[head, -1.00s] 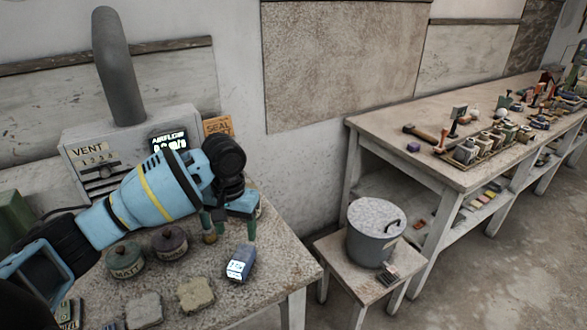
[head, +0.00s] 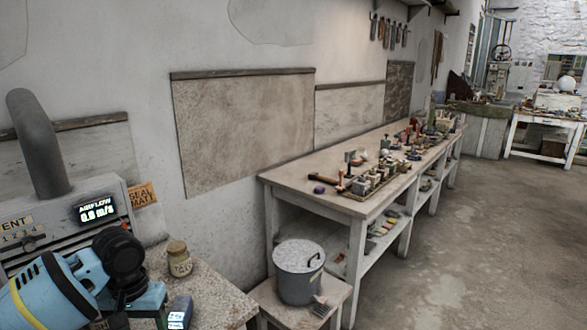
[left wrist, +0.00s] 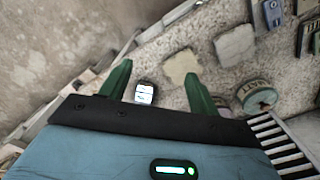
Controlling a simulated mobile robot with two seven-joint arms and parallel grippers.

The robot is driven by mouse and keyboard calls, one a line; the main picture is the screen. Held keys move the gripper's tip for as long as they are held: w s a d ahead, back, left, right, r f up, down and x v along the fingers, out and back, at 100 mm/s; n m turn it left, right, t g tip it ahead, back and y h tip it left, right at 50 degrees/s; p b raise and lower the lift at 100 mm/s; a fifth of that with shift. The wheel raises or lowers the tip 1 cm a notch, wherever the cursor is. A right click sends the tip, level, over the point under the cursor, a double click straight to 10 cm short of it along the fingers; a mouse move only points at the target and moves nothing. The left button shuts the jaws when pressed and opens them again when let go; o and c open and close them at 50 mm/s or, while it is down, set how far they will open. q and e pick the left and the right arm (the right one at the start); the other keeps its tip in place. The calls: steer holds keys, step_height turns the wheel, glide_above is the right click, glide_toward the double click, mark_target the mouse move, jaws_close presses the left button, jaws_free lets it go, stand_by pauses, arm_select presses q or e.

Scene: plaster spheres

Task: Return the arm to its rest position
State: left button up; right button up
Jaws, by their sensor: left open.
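My left arm comes in at the lower left of the head view, over the near table. Its gripper's teal body shows at the bottom edge and its fingers are mostly cut off. In the left wrist view my left gripper (left wrist: 158,84) has its two green fingers wide apart with nothing held between them. A small dark blue box with a lit label (left wrist: 145,93) lies on the table beyond the fingers; it also shows beside the gripper in the head view (head: 180,312). My right gripper is in neither view.
A vent unit (head: 60,225) with an airflow display stands behind my arm. A labelled jar (head: 180,262) stands on the near table (head: 215,290). A lidded grey bucket (head: 299,275) sits on a low stool. A long workbench (head: 300,178) holds tools. Floor at right is clear.

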arm_select(q)
steer(key=s+d+f+m+t+h, duration=0.15)
steer(key=s+d+f, duration=0.25)
steer(key=d+f, duration=0.45)
steer(key=s+d+f+m+t+h, duration=0.1)
steer(key=s+d+f+t+h, duration=0.4)
steer(key=f, duration=0.7)
steer(key=s+a+f+t+y, duration=0.1)
steer(key=s+a+f+y, duration=0.1)
steer(key=s, duration=0.7)
steer(key=s+a+f+t+y, duration=0.1)
steer(key=s+f, duration=0.4)
steer(key=s, duration=0.5)
steer(key=shift+a+t+y, duration=0.35)
steer(key=shift+a+y, duration=0.3)
steer(key=shift+y, duration=0.1)
steer(key=shift+s+m, duration=0.15)
steer(key=shift+m, duration=0.1)
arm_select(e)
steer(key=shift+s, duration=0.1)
